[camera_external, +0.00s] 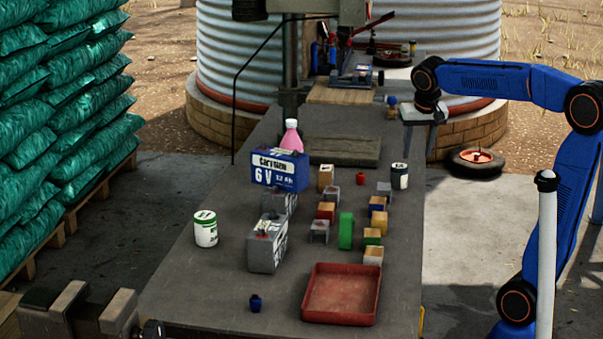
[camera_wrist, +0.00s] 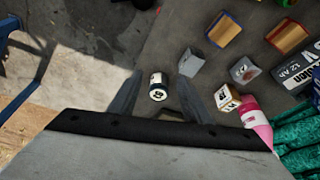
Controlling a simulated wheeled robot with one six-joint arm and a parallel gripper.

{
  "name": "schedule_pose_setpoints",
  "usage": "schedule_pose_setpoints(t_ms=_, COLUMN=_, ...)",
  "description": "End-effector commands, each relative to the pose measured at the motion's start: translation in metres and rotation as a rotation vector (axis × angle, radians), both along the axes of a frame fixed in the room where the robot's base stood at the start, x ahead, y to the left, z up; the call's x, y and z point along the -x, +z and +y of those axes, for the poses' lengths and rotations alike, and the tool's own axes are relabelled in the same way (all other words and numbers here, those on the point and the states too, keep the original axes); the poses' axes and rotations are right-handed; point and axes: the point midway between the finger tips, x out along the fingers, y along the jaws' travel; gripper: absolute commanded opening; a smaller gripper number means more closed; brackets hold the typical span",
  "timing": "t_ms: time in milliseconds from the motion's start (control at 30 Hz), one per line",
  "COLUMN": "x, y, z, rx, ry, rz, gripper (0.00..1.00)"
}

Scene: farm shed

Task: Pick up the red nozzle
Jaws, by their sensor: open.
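The red nozzle (camera_external: 361,178) is a small red piece standing on the grey table, between a wood-faced block and a dark can with a white band. I cannot make it out in the wrist view, where my right finger may hide it. My gripper (camera_external: 419,150) is open and empty, above the table's right edge and to the right of and beyond the nozzle. In the wrist view my gripper (camera_wrist: 158,76) has its two fingers apart, with the dark can (camera_wrist: 158,87) showing below between them.
Several blocks (camera_external: 347,230) stand close in front of the nozzle. A 6 V battery (camera_external: 280,170) and pink bottle (camera_external: 291,136) stand to its left. A red tray (camera_external: 341,293) and small blue piece (camera_external: 255,303) are at the near end. A wooden board (camera_external: 343,151) lies behind.

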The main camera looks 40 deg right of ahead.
Motion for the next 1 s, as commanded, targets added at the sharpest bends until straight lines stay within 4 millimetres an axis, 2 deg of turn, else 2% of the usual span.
schedule_pose_setpoints(t_ms=33, x=-0.018, y=0.003, z=0.006, rx=0.003, ry=-0.025, rz=0.003, gripper=0.44)
schedule_pose_setpoints(t_ms=300, x=-0.103, y=0.019, z=0.038, rx=0.02, ry=-0.199, rz=-0.012, gripper=0.44)
schedule_pose_setpoints(t_ms=500, x=-0.15, y=0.021, z=0.06, rx=0.031, ry=-0.301, rz=-0.033, gripper=0.44)
schedule_pose_setpoints(t_ms=600, x=-0.163, y=0.022, z=0.067, rx=0.033, ry=-0.331, rz=-0.04, gripper=0.44)
schedule_pose_setpoints(t_ms=767, x=-0.171, y=0.018, z=0.069, rx=0.035, ry=-0.35, rz=-0.045, gripper=0.44)
schedule_pose_setpoints(t_ms=1000, x=-0.18, y=-0.017, z=0.057, rx=0.036, ry=-0.352, rz=-0.043, gripper=0.44)
